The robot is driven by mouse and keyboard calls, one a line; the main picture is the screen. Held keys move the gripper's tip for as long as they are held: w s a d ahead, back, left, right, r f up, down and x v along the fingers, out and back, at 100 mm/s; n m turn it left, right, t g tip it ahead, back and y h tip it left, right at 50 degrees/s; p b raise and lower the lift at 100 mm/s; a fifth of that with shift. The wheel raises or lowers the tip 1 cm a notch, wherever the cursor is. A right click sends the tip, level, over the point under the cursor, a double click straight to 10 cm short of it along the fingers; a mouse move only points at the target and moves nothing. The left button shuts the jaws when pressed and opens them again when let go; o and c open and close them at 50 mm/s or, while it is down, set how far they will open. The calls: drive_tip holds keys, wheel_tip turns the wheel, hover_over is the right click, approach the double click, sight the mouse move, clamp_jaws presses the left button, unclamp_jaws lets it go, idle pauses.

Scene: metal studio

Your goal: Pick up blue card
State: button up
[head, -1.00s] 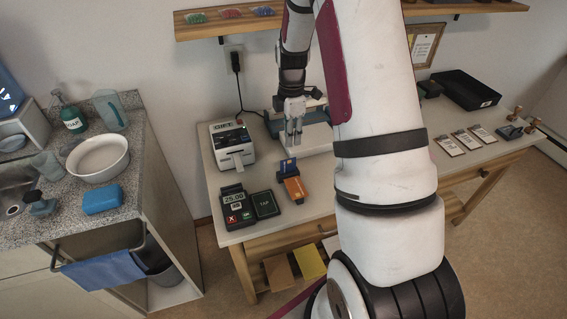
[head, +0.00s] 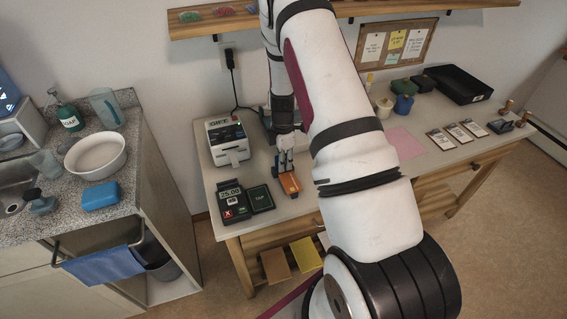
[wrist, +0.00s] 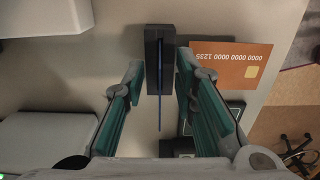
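The blue card (wrist: 160,100) shows edge-on as a thin blue line in the wrist view. It stands upright in the slot of a dark card holder (wrist: 152,60). My gripper (wrist: 157,80) is open, with one teal-padded finger on each side of the card and holder. I see gaps between the fingers and the card. In the head view, my gripper (head: 286,158) hangs over the holder and hides most or all of the card.
An orange card (head: 290,183) lies just in front of the holder. A payment terminal (head: 232,200) and a tap pad (head: 261,198) are to its left. A white gift-card machine (head: 228,142) stands behind left. A pink sheet (head: 405,143) and several jars are to the right.

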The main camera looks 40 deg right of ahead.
drive_tip(key=shift+f, duration=0.15)
clamp_jaws()
drive_tip(key=shift+r, duration=0.2)
